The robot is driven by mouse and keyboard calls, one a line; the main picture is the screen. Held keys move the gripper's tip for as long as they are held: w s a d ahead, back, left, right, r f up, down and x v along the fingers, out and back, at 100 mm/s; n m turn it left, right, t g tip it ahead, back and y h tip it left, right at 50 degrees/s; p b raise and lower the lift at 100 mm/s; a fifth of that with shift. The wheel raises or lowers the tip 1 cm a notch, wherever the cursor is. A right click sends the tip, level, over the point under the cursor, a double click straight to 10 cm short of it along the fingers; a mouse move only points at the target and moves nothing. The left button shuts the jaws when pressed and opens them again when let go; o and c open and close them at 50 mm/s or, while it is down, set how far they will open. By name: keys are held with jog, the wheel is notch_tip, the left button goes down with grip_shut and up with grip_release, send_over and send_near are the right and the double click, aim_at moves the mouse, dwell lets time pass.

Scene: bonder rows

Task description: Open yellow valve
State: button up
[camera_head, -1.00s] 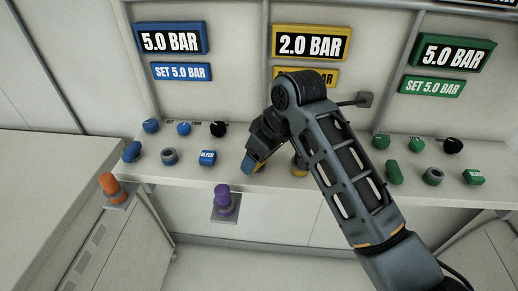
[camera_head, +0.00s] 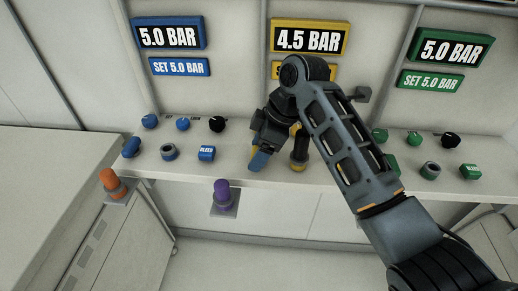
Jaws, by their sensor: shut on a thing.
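My gripper (camera_head: 262,158) points down at the left end of the yellow group of controls, in the middle of the bench. It is shut on the yellow valve, which my gripper hides almost wholly. The display above with a yellow frame (camera_head: 309,38) reads 4.5 BAR. The yellow set sign (camera_head: 276,71) below it is mostly hidden by my arm. A small yellow part (camera_head: 298,167) shows low on the bench, just right of my gripper. My arm covers much of the yellow group.
The blue group, with its bleed button (camera_head: 207,153), is to the left. The green group, with its bleed button (camera_head: 470,171), is to the right. An orange knob (camera_head: 110,180) and a purple knob (camera_head: 222,191) stand at the front edge.

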dwell(0.4)
jog(key=o, duration=1)
jog(key=shift+o, duration=0.2)
jog(key=b+v, duration=0.1)
jog(key=v, duration=0.6)
jog(key=shift+d+r, duration=0.2)
jog(key=shift+r, duration=0.15)
